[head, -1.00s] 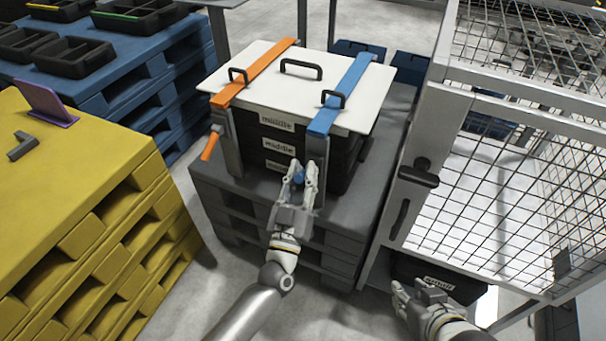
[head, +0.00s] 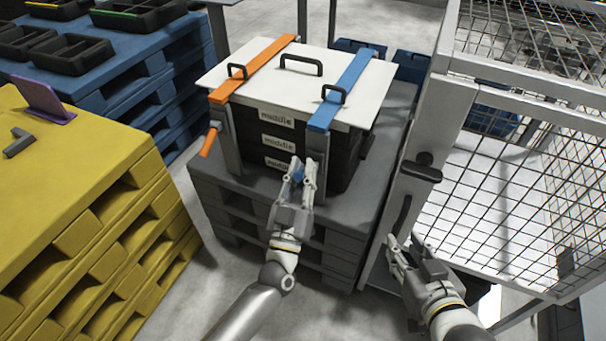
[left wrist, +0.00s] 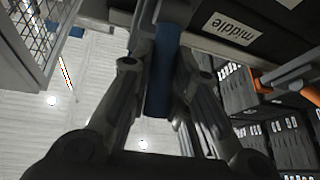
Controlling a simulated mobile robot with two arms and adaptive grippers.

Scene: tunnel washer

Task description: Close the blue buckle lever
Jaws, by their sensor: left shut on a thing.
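The blue buckle lever (head: 298,174) hangs low at the front of the stack of black crates, beside the grey post under the blue strap (head: 345,88). My left gripper (head: 297,170) is shut on this lever, with one finger on each side. In the left wrist view the blue lever (left wrist: 162,70) runs between the two fingers, and its end shows past them. The fingers hide part of it in the head view. My right gripper (head: 403,240) is empty and open, low near the mesh cage, apart from the stack.
A white lid (head: 262,75) with handles covers the crates (head: 282,142) on a dark grey pallet (head: 350,240). The orange lever (head: 209,142) sticks out at the left. A yellow pallet (head: 70,200) stands left, and the cage frame (head: 420,140) stands close on the right.

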